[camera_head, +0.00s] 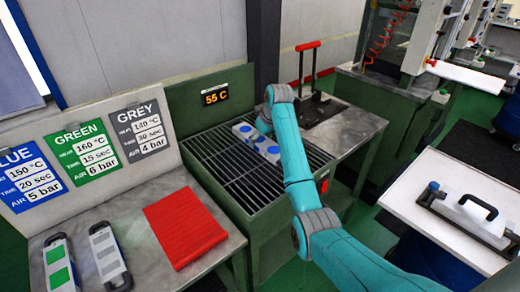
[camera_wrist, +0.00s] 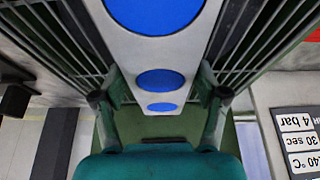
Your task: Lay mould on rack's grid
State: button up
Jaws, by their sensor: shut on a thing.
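The mould is a long light-grey bar with a row of blue discs; it is in the head view (camera_head: 257,141) and in the wrist view (camera_wrist: 160,50). My gripper (camera_wrist: 160,96) is shut on the mould, with one finger on each side of it. In the head view my arm hides most of the gripper. The mould lies flat over the rack's grid of dark parallel bars (camera_head: 228,172), towards its back half. I cannot tell whether it touches the bars or hangs just above them. The bars also show on both sides of the mould in the wrist view.
A panel reading 55 C (camera_head: 215,95) stands behind the rack. On the left bench lie a green-marked mould (camera_head: 58,265), a grey-marked mould (camera_head: 107,257) and a red mat (camera_head: 185,227). A handled tool (camera_head: 465,213) lies on the white table at right. The grid's front is clear.

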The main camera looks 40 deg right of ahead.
aim_at(260, 156)
jog(key=shift+f, duration=2.25)
jog(key=o, duration=1.8)
jog(key=shift+f, duration=0.2)
jog(key=v, duration=1.2)
jog(key=shift+w, duration=0.1)
jog(key=shift+r, duration=0.15)
jog(key=shift+s, duration=0.2)
